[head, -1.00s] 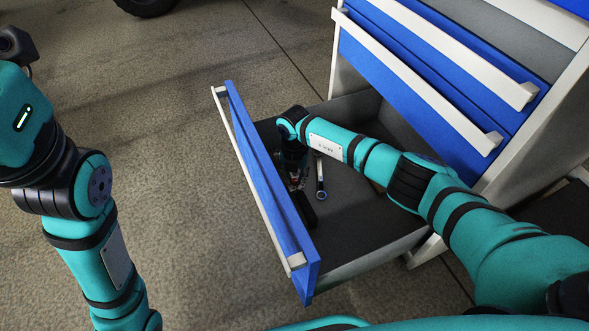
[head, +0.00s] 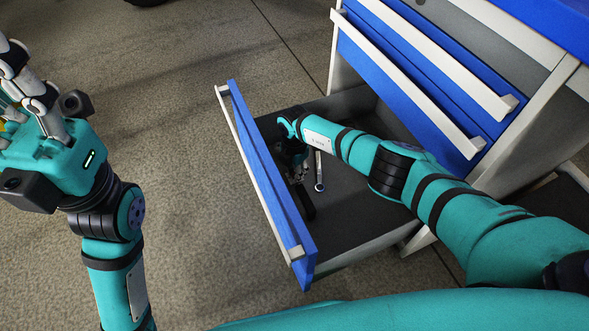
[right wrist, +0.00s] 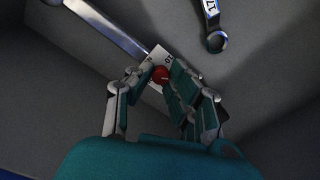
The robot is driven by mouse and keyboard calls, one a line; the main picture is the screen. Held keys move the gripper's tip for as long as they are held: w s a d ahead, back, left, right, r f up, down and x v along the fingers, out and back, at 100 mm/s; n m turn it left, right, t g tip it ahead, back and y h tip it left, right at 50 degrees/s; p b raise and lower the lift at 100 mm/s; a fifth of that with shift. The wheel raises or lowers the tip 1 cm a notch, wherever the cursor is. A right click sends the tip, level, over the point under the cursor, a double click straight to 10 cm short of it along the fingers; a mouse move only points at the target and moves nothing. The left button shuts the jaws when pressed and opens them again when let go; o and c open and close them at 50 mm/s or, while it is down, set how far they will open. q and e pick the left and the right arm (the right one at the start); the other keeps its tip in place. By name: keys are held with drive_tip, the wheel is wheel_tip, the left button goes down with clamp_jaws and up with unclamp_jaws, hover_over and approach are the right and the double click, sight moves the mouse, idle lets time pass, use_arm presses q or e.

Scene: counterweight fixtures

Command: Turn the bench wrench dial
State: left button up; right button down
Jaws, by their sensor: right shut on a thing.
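The open blue-fronted drawer (head: 242,150) holds the tools. In the right wrist view, a flat metal bar (right wrist: 112,30) runs to a white plate with printed marks (right wrist: 162,57) and a red round knob (right wrist: 160,75), apparently the dial. My right gripper (right wrist: 160,85) is shut, its fingers around the red knob and the plate's near end; they hide part of it. In the head view my right gripper (head: 297,168) is down in the drawer, dark and small. My left gripper (head: 32,95) is up at the left edge, partly cut off; its finger opening is unclear.
A loose wrench (head: 319,170) lies in the drawer right of my right gripper; its ring end (right wrist: 215,41) shows in the right wrist view. A black tool handle (head: 304,203) lies nearer the front. Shut drawers (head: 430,80) stand above. The floor at left is clear.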

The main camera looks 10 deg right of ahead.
idle(0.3)
drive_tip(key=c, duration=1.2)
unclamp_jaws()
wheel_tip(320, 180, up, 12)
